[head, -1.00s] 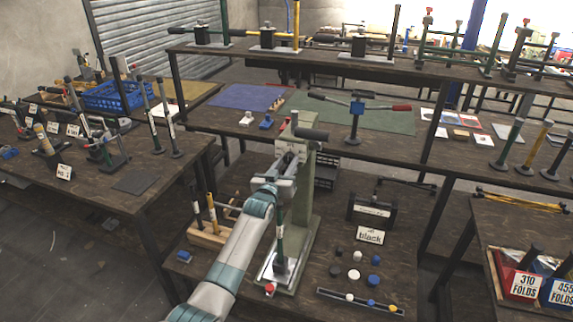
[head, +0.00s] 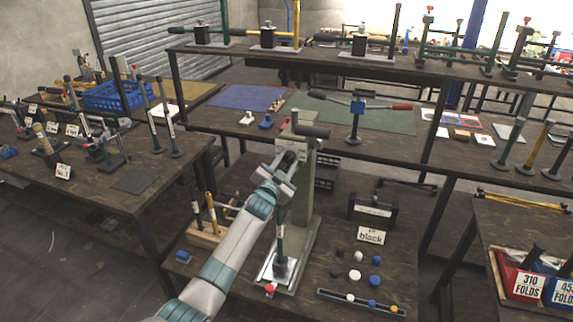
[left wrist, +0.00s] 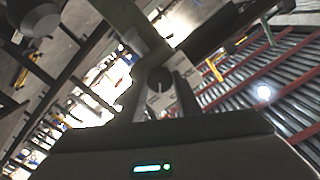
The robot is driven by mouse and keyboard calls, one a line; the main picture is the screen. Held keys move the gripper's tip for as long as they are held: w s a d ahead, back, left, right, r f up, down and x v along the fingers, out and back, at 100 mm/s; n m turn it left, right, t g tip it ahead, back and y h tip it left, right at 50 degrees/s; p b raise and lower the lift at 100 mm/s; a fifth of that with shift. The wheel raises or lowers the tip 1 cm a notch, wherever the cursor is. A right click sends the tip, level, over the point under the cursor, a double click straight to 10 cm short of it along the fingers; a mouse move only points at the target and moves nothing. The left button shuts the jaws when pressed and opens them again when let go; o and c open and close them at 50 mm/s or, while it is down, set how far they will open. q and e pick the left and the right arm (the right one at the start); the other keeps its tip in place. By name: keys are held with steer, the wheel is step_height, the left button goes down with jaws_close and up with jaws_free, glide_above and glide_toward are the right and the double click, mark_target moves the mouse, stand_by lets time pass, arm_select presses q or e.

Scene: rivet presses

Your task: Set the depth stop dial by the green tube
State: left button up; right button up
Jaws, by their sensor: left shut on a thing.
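The press (head: 303,195), grey-green with a black handle (head: 312,132) on top, stands on the middle bench. My left gripper (head: 287,160) is at the upper front of its column. In the left wrist view, the left gripper's fingers (left wrist: 160,85) are shut on a dark round dial (left wrist: 159,77) with a light mark, one finger on each side. In the head view the gripper mostly hides the dial. My right gripper is out of view.
A wooden rack (head: 205,238) with a yellow tube (head: 211,213) stands left of the press. To the right are a "black" sign (head: 371,236), several loose caps (head: 354,274) and a strip of colored buttons (head: 350,300). A bench edge and upper shelf lie behind.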

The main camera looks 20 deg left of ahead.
arm_select(q)
steer(key=shift+m, duration=1.7)
steer(key=o, duration=1.1)
steer(key=shift+s, duration=0.1)
steer(key=shift+s+a+b, duration=0.15)
steer(key=shift+s+b, duration=0.75)
steer(key=shift+s, duration=3.45)
steer(key=shift+s+a+b, duration=0.15)
steer(key=shift+s+b, duration=0.7)
steer(key=shift+s, duration=3.45)
steer(key=shift+f, duration=0.1)
